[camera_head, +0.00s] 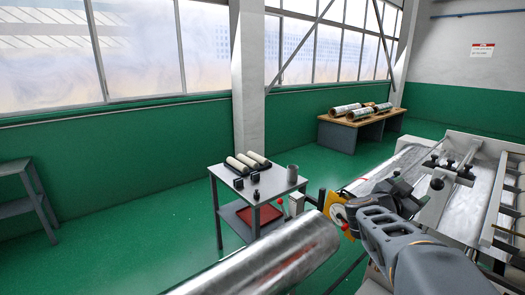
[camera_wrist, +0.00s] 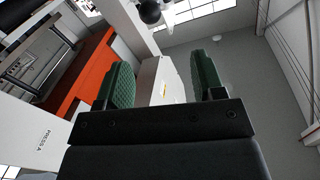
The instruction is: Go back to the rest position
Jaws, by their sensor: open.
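My gripper (camera_wrist: 163,80) shows in the wrist view with its two green ribbed fingers wide apart. Nothing is held between them. Behind the fingers are a white panel and a grey wall, with an orange-red machine part (camera_wrist: 85,70) to the left. In the head view my grey arm reaches in from the lower right toward the machine; I cannot make out the fingertips there.
A large foil roll (camera_head: 265,262) lies in the foreground of the head view, left of my arm. A foil-covered machine (camera_head: 470,205) stands at right. A grey cart (camera_head: 282,190) holds several rolls. A wooden bench (camera_head: 345,132) stands behind. Green floor is open at left.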

